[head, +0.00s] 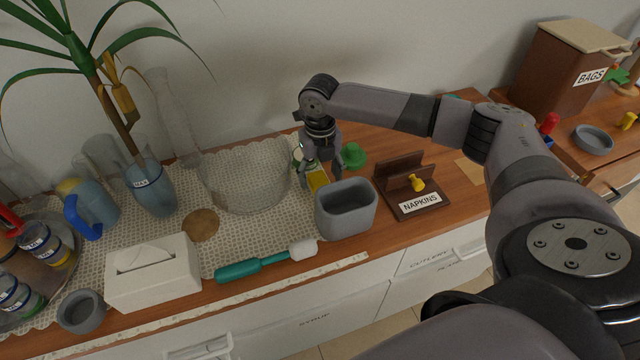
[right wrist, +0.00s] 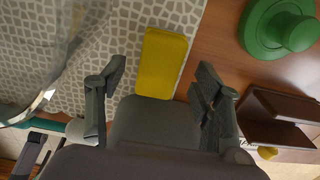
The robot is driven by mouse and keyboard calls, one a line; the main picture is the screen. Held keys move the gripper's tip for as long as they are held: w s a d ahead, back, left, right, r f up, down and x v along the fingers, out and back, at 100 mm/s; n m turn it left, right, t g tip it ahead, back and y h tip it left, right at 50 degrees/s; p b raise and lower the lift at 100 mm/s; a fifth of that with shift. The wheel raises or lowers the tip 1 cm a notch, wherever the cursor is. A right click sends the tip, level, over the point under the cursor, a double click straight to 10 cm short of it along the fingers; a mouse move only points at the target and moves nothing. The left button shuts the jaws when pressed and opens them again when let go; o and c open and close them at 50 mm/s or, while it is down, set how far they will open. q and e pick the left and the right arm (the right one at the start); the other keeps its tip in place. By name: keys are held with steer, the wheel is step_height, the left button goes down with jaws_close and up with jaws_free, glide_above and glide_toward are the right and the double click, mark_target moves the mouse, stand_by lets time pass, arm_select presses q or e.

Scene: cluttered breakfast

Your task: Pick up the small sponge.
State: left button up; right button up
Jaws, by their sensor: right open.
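The small sponge is a yellow block. In the head view the sponge (head: 317,180) lies behind the grey bin, partly hidden by my gripper. In the right wrist view the sponge (right wrist: 162,63) lies flat at the edge of the lace cloth, ahead of the fingers and roughly in line with the gap between them. My right gripper (head: 322,172) is open and empty, pointing down above the sponge; its two fingers also show spread in the right wrist view (right wrist: 158,95). I cannot tell the exact height between them. My left gripper is not in view.
A grey bin (head: 346,212) stands just in front of the sponge. A clear glass bowl (head: 245,185) is close on the left. A green knobbed object (head: 353,155) and a napkin holder (head: 400,190) stand to the right. A teal-handled tool (head: 250,266) lies in front.

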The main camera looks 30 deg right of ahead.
steer(key=shift+f, duration=1.45)
steer(key=shift+c, duration=0.3)
steer(key=c, duration=1)
